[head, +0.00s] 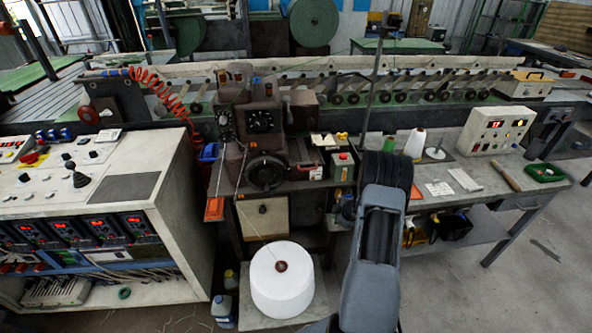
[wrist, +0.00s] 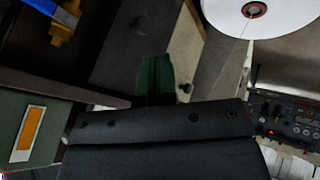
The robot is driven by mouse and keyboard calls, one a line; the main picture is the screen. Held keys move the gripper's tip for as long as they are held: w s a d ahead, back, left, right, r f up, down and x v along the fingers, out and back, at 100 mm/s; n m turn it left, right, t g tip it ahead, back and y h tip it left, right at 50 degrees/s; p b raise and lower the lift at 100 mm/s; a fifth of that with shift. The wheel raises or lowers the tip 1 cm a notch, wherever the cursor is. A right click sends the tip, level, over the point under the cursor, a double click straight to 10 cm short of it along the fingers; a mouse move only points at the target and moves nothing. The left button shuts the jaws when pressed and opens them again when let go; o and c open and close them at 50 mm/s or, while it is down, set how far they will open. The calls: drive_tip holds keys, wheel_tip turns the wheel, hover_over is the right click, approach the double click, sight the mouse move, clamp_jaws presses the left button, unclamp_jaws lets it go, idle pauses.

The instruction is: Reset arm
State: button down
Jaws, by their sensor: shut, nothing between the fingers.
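My arm (head: 372,270) rises from the bottom of the head view, right of the white yarn cone, and its dark upper link (head: 388,172) reaches in front of the bench. My gripper is not clearly visible in the head view. In the wrist view my gripper (wrist: 157,80) shows as dark green fingers beyond a wide black body. The fingers are together with nothing between them. They seem apart from the things around them, though the depth is hard to judge.
A white yarn cone (head: 282,280) stands on a low platform, its thread running up to a brown sewing machine (head: 262,125). A control console (head: 95,190) is at left. A workbench (head: 450,180) with bottles, a meter box (head: 493,130) and a green tray (head: 545,172) is at right. Floor is open at lower right.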

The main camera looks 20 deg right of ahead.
drive_tip(key=s+d+m+g+h, duration=0.3)
drive_tip(key=s+d+m+h, duration=0.1)
drive_tip(key=s+m, duration=0.15)
drive_tip(key=s+a+r+m+g+h, duration=0.1)
drive_tip(key=s+a+r+m+g, duration=0.25)
drive_tip(key=r, duration=0.65)
drive_tip(key=s+a+r+t+y, duration=0.1)
drive_tip(key=s+a+r, duration=0.2)
drive_tip(key=a+r, duration=0.4)
drive_tip(key=s+a+r+m+t+y, duration=0.1)
drive_tip(key=s+a+r, duration=0.3)
drive_tip(key=a+r, duration=0.3)
drive_tip(key=s+a+r+t+y, duration=0.1)
drive_tip(key=s+a+r, duration=0.3)
drive_tip(key=a, duration=0.9)
wheel_tip(320, 180, up, 4)
drive_tip(key=shift+s+a+f+m+t+y, duration=0.15)
drive_tip(key=shift+a+f+m+t+y, duration=0.1)
drive_tip(key=shift+a+m+t+y, duration=0.15)
